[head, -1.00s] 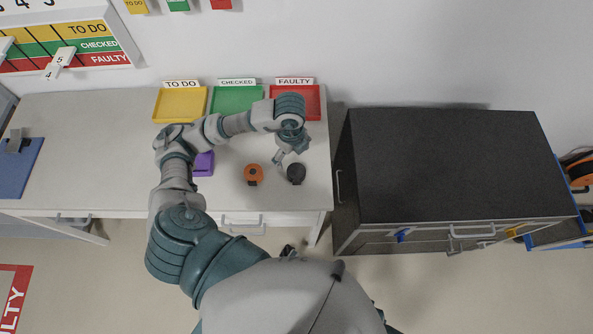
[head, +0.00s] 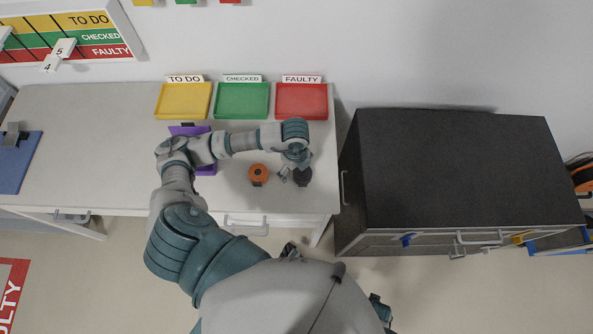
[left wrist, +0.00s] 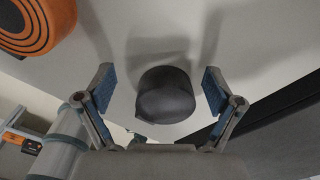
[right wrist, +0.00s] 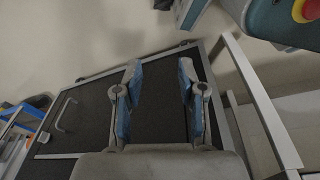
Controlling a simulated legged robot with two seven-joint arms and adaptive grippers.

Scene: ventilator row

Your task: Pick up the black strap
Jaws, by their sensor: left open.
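The black strap (head: 304,178) is a small dark roll on the white table near its right edge. In the left wrist view the black strap (left wrist: 165,95) lies between the two fingers, with a gap on both sides. My left gripper (head: 287,176) is open and close beside the strap in the head view; in the left wrist view the left gripper (left wrist: 159,88) has both fingers apart around it. My right gripper (right wrist: 158,75) shows in the right wrist view with its fingers apart and nothing between them.
An orange strap roll (head: 258,174) lies left of the black one. Yellow (head: 183,115), green (head: 242,116) and red (head: 302,116) trays stand at the back. A purple object (head: 207,170) is partly hidden by my left arm. A dark cabinet (head: 455,165) stands right of the table.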

